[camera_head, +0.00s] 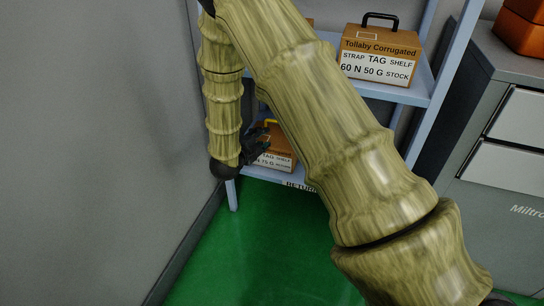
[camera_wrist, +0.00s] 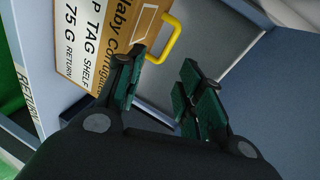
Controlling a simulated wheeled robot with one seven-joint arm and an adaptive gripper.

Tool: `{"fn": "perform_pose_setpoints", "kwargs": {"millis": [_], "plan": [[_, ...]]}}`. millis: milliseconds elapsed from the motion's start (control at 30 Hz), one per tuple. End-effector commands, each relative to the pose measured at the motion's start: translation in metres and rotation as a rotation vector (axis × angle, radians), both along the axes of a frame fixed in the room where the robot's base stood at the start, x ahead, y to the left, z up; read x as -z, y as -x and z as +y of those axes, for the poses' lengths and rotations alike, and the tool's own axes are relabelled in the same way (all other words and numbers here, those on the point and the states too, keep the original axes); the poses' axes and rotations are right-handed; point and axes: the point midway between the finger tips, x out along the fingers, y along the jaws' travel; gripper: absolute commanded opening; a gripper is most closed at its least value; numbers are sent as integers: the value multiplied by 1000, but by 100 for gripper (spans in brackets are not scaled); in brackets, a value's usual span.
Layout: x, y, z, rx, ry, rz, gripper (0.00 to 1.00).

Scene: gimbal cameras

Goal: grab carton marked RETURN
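The carton marked RETURN (camera_head: 277,160) stands on the lower shelf in the head view, partly hidden by my arm and gripper. In the wrist view this brown carton (camera_wrist: 120,22) has a white label reading "75 G RETURN" and a yellow handle (camera_wrist: 170,38). My gripper (camera_wrist: 160,66) is open, its dark green-padded fingers apart. The handle's near end is close to the left finger's tip, at the gap between the fingers; I cannot tell if they touch. My gripper also shows beside the carton's top in the head view (camera_head: 256,140).
A second carton (camera_head: 380,54), marked STOCK with a black handle, stands on the upper shelf (camera_head: 405,94). The lower shelf's edge (camera_head: 262,175) bears a RETURN label. A grey wall (camera_head: 100,130) is close at left; a grey cabinet (camera_head: 500,185) stands at right. Green floor is clear.

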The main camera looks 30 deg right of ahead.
Motion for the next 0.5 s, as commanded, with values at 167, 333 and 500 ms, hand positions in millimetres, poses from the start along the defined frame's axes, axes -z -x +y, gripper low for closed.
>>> {"fn": "perform_pose_setpoints", "kwargs": {"millis": [167,333,500], "plan": [[8,-10,-6,76,-23,-119,37],[5,-15,-7,109,-33,-173,37],[7,-20,-14,116,-35,-182,37]]}}
